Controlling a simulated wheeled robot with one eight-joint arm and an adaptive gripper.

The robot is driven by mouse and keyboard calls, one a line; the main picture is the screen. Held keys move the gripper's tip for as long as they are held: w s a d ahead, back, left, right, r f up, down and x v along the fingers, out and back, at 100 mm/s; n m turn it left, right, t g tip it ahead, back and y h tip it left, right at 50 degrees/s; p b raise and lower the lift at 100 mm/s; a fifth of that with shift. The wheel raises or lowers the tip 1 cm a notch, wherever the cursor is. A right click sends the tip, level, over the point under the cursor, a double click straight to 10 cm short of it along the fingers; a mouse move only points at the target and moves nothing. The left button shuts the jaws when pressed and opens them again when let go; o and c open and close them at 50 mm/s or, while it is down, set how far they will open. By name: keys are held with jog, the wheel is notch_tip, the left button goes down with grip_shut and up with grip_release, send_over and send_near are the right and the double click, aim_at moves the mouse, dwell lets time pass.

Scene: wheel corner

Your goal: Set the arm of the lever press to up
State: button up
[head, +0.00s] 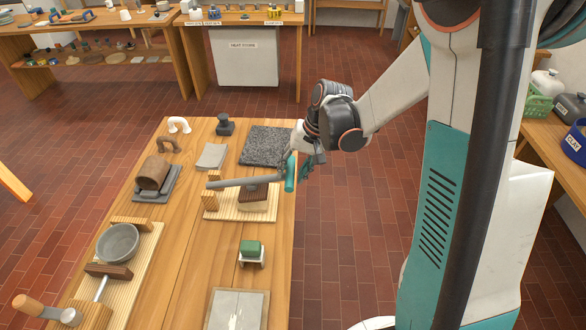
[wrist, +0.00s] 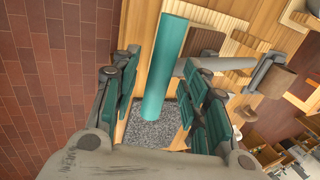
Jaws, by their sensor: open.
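The lever press (head: 240,203) stands on the wooden table, with a ribbed wooden base, a wooden post and a brown block. Its grey arm (head: 240,181) runs nearly level over the block, rising slightly toward a teal crosswise handle (head: 291,172). My gripper (head: 303,166) is at the handle, at the table's right edge. In the wrist view, the teal handle (wrist: 166,60) lies between the open fingers of my gripper (wrist: 165,88), with gaps on both sides. The grey arm (wrist: 215,64) leads right from it. In the head view the handle partly hides the fingers.
A dark speckled slab (head: 266,146) lies just behind the press. A small stand with a green block (head: 250,248) is in front.

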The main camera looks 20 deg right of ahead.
grip_shut()
jog(key=w+a+r+g+h+p, duration=0.1)
jog(key=w+a+r+h+p, duration=0.1)
jog(key=a+r+p, duration=0.3)
notch_tip(320, 180, up, 5)
jog(key=shift+w+a+f+h+p, duration=0.15)
jog(key=shift+a+h+p, duration=0.2)
jog(key=shift+h, duration=0.25)
jog(key=shift+c, duration=0.2)
grip_release()
jog(key=shift+o, duration=0.2)
jog(key=shift+a+f, duration=0.1)
